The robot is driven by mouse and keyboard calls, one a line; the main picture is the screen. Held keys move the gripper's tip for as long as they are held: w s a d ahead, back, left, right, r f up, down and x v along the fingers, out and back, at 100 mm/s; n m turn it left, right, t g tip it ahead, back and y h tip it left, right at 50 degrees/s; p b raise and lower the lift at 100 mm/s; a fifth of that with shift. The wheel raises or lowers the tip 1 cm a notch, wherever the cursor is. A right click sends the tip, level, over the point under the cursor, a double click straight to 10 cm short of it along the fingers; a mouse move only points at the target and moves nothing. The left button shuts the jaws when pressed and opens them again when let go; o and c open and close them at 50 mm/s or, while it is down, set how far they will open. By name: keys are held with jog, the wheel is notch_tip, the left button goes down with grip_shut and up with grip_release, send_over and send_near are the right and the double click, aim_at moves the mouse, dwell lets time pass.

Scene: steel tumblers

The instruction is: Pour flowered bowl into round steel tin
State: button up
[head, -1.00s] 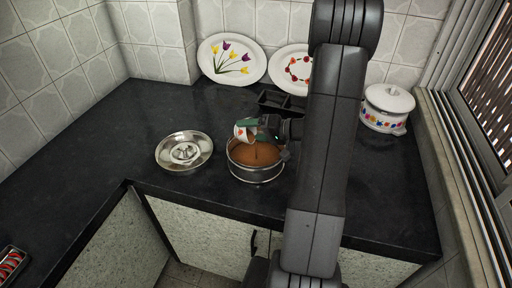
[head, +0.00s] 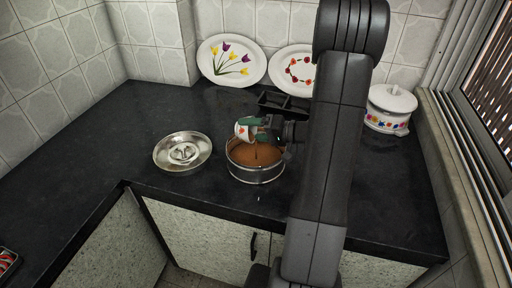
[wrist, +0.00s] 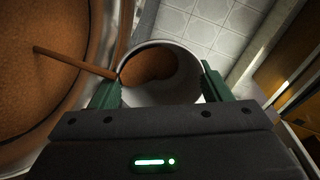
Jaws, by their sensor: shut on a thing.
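The flowered bowl (head: 243,132), small and white with a red mark, is held tilted above the round steel tin (head: 258,176). My gripper (head: 258,129) has green fingers shut on the bowl's sides. In the wrist view, the bowl (wrist: 188,76) sits between the fingers with brown contents (wrist: 147,64) inside. A thin brown stream (wrist: 75,62) runs from its rim towards the tin, which holds a wide brown surface (wrist: 45,100). The stream also shows in the head view, falling inside the tin. The bowl's right side is partly hidden by my gripper.
A round steel lid or dish (head: 183,151) lies left of the tin. A dark tray (head: 284,104) is behind my gripper. Two decorated plates (head: 232,60) lean on the wall. A white lidded pot (head: 390,108) stands right. The counter's left side is clear.

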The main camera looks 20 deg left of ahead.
jog(key=shift+d+r+y+b, duration=0.35)
jog(key=shift+r+y+b, duration=0.5)
jog(key=shift+b, duration=1)
jog(key=shift+d+r+y+b, duration=0.15)
jog(key=shift+r+y+b, duration=0.15)
jog(key=shift+r+y, duration=0.15)
